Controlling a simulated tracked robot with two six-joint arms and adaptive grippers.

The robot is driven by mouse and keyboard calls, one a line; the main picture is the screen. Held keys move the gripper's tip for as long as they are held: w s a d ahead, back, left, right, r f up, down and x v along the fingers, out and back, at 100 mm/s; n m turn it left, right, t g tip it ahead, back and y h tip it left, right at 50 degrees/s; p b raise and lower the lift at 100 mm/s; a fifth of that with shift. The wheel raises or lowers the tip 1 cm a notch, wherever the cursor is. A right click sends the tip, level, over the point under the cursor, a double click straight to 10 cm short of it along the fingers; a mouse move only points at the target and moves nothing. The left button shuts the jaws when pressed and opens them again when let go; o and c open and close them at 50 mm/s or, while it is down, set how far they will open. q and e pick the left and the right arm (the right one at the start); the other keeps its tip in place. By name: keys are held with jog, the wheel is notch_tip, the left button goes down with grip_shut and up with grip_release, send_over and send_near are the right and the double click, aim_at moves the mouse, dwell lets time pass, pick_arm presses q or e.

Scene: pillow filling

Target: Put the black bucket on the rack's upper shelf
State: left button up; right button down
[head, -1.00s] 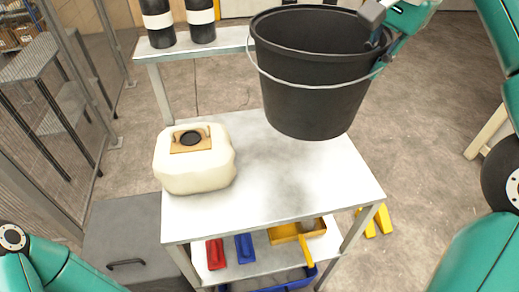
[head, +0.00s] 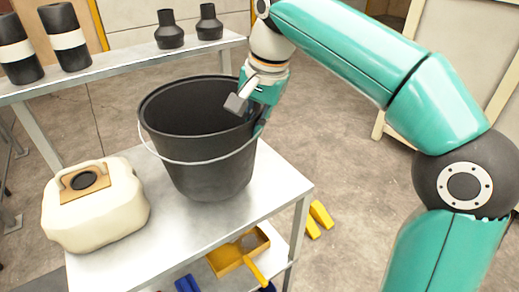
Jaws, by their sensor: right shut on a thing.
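The black bucket (head: 205,165) is upright, with a thin wire handle hanging across its front. My right gripper (head: 247,105) is shut on the right side of its rim. The bucket is over the metal top (head: 235,225) of a two-level stand, right of the middle of that surface. I cannot tell whether its base touches the surface or hangs just above it. The stand also has a lower shelf (head: 278,240). My left gripper is out of view.
A cream canister (head: 95,215) stands on the left of the same top. Behind is a long shelf (head: 120,55) with black-and-white cylinders (head: 65,38) and dark bottles (head: 170,30). A yellow dustpan (head: 238,252) lies on the lower shelf. Yellow pieces (head: 318,220) lie on the floor.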

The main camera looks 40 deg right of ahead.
jog(key=shift+f+b, duration=0.55)
jog(key=shift+f, duration=1.8)
jog(key=c, duration=1.3)
grip_release()
notch_tip(320, 180, up, 12)
jog(key=p, duration=0.3)
send_over(252, 155)
jog(key=s, duration=0.4)
jog(key=shift+d+f, duration=0.1)
jog(key=shift+d, duration=0.05)
